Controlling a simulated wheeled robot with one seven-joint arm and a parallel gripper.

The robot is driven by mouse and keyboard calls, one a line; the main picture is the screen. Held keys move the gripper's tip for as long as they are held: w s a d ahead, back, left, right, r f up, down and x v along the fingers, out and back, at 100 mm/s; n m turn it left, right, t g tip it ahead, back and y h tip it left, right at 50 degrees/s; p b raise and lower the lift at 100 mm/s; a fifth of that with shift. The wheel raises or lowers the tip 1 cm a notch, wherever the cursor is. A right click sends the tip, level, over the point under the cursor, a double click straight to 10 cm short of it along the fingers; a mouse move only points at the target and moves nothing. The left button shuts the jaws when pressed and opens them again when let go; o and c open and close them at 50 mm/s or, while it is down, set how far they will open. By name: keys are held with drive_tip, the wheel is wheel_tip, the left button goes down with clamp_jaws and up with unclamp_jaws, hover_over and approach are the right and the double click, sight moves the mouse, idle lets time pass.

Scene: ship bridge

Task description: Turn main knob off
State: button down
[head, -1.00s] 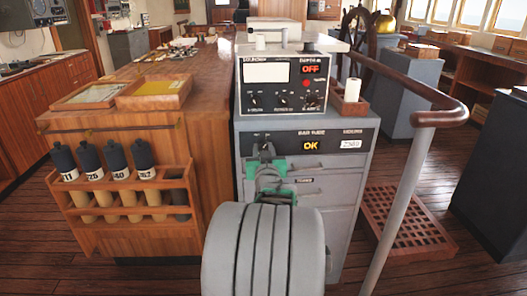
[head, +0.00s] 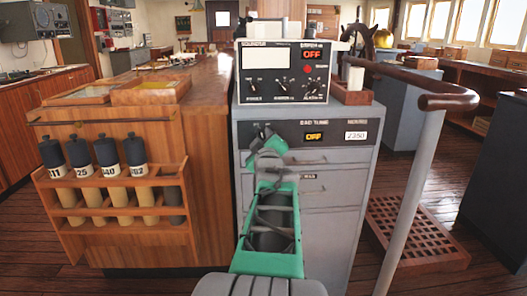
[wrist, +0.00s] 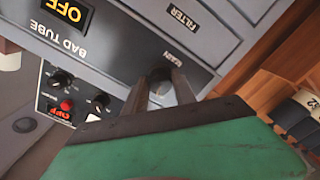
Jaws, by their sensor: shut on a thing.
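The main knob (wrist: 158,75) is a dark round knob on the black strip at the top of the grey cabinet, beside its "MAIN" label. In the wrist view my gripper (wrist: 160,92) is shut on it, one finger on each side. In the head view my gripper (head: 266,132) is at the left end of the strip and hides the knob. The display (head: 314,136) on this strip reads OFF in amber; it also shows in the wrist view (wrist: 66,11).
An instrument box (head: 284,72) with several knobs and a red OFF display stands on the cabinet (head: 338,205). A wooden rack (head: 115,195) of dark-capped tubes is at left. A handrail (head: 408,185) and a wooden grating (head: 415,232) are at right.

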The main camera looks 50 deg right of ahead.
drive_tip(key=shift+f+n+b, duration=0.1)
drive_tip(key=shift+n+b, duration=1)
drive_tip(key=shift+n, duration=0.1)
drive_tip(key=c, duration=1)
unclamp_jaws()
drive_tip(key=p+v, duration=0.1)
drive_tip(key=v, duration=0.6)
drive_tip(key=shift+s+a, duration=0.25)
drive_tip(key=shift+s, duration=0.05)
